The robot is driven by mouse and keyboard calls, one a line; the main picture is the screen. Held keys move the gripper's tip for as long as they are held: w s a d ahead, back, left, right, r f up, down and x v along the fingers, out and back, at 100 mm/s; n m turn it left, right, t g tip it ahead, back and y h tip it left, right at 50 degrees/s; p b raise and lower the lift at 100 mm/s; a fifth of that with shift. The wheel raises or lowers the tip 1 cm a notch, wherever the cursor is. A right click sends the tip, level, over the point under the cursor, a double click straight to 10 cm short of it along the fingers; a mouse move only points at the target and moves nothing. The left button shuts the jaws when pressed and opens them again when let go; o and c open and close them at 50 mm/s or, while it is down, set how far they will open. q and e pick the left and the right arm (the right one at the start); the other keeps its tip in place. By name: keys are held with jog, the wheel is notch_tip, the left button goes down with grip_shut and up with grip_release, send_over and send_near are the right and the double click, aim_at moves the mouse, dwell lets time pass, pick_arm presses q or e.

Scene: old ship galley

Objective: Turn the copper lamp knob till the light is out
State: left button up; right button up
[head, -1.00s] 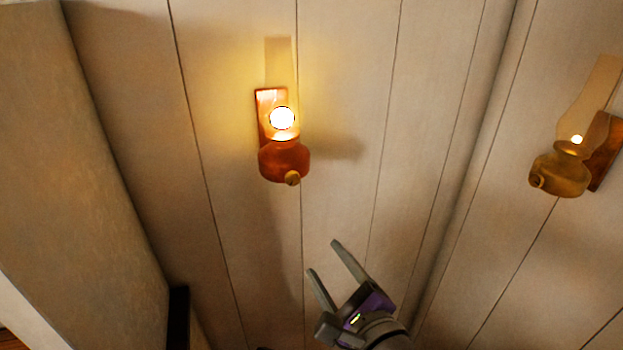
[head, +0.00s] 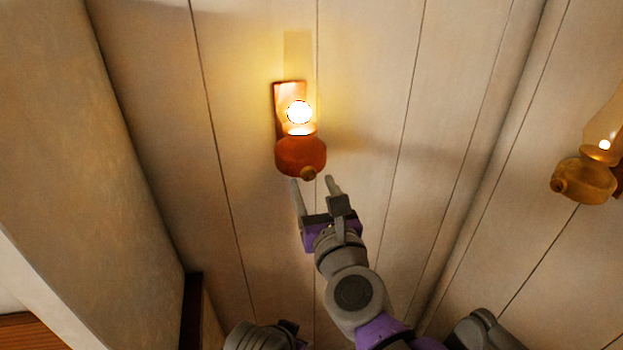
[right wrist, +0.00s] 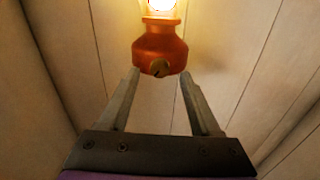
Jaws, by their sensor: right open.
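The copper lamp (head: 300,153) hangs on the plank wall in the head view, and its bulb is lit. Its small round brass knob (head: 308,173) sits low on the front of the reddish base. In the right wrist view the lamp (right wrist: 160,45) is at the top centre, with the knob (right wrist: 159,69) facing me. My right gripper (head: 313,182) is open and empty, its fingertips just below the knob. In the right wrist view the two fingers (right wrist: 161,78) point at the knob, one to each side and apart from it. My left gripper does not show clearly.
A second lamp (head: 583,178), brass-coloured and lit, hangs on the wall at the right. A plain wall (head: 120,170) stands close on the left, with a dark post (head: 191,310) at its foot. The plank wall around the copper lamp is clear.

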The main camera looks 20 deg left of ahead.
jog(key=shift+x, duration=0.95)
grip_shut()
